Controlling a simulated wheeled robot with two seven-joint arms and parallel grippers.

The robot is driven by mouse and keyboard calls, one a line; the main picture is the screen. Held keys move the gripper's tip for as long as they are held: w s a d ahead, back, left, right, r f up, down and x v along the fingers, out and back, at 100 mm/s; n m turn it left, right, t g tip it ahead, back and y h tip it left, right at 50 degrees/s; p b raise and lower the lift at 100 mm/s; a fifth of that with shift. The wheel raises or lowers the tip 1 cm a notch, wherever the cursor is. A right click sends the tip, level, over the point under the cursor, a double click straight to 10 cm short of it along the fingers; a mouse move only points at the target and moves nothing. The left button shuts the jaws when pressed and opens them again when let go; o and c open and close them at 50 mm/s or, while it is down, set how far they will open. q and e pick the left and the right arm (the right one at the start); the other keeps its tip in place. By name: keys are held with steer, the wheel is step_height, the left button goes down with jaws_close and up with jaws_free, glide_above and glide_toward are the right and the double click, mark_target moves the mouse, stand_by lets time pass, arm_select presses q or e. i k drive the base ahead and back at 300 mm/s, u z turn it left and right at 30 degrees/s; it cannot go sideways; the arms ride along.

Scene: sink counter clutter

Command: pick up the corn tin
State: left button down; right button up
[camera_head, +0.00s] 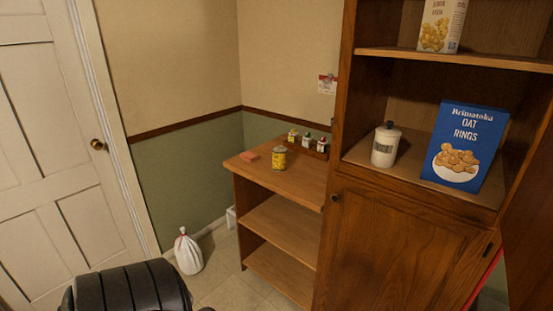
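A small yellow tin (279,159) with a dark top stands upright on the wooden counter (300,185), near its middle. It looks like the corn tin, but its label is too small to read. No gripper shows in the head view, and nothing touches the tin.
A reddish block (249,156) lies left of the tin; several small jars (307,142) stand behind it. A tall wooden cabinet (400,245) rises at right, holding a blue cereal box (465,147) and white canister (385,146). A white bag (187,254) sits on the floor.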

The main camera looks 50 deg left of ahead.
mark_target(279, 153)
steer(key=u, duration=3.05)
steer(key=i, duration=1.9)
steer(key=z, duration=3.3)
